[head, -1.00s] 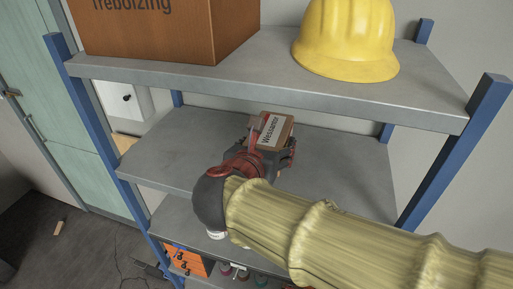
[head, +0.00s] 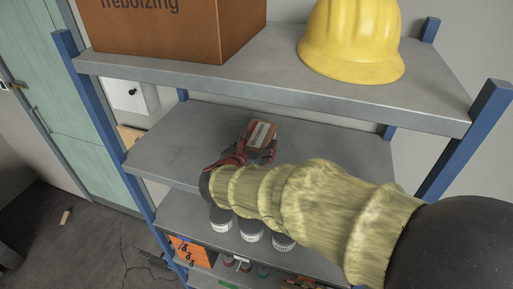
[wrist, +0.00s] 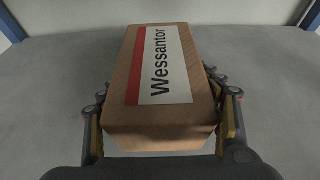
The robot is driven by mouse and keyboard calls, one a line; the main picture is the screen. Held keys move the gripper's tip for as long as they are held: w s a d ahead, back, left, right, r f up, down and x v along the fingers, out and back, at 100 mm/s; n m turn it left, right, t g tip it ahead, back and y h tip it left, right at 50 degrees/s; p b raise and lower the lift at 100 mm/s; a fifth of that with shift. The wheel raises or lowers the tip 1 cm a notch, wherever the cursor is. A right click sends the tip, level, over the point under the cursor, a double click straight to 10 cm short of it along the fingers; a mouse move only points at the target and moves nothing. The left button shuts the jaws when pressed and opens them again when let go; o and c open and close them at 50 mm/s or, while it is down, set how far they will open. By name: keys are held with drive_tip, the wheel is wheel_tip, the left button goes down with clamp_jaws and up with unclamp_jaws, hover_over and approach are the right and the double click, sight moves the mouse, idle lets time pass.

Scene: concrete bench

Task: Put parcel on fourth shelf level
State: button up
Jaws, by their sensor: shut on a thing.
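The parcel (head: 262,133) is a small brown box with a white and red label reading "Wessantor" in the wrist view (wrist: 157,80). My gripper (head: 250,152) is shut on it, with a finger against each side in the wrist view (wrist: 160,115). The parcel is over the grey shelf level (head: 165,140) just below the top one, well inside its front edge. I cannot tell whether its underside touches the shelf. My sleeved arm hides part of that shelf's right front.
The top level (head: 270,62) above holds a large cardboard box (head: 170,30) and a yellow hard hat (head: 350,42). Blue posts (head: 465,135) stand at the corners. The shelf around the parcel is clear.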

drive_tip(key=shift+f, duration=0.4)
drive_tip(key=shift+f, duration=0.25)
drive_tip(key=o, duration=1.6)
drive_tip(key=shift+c, duration=0.2)
drive_tip(key=shift+r, duration=0.2)
drive_tip(key=shift+s+a+r, duration=0.15)
drive_tip(key=shift+s, duration=0.15)
drive_tip(key=b+v, duration=0.1)
drive_tip(key=v, duration=1)
drive_tip(key=shift+s, duration=0.2)
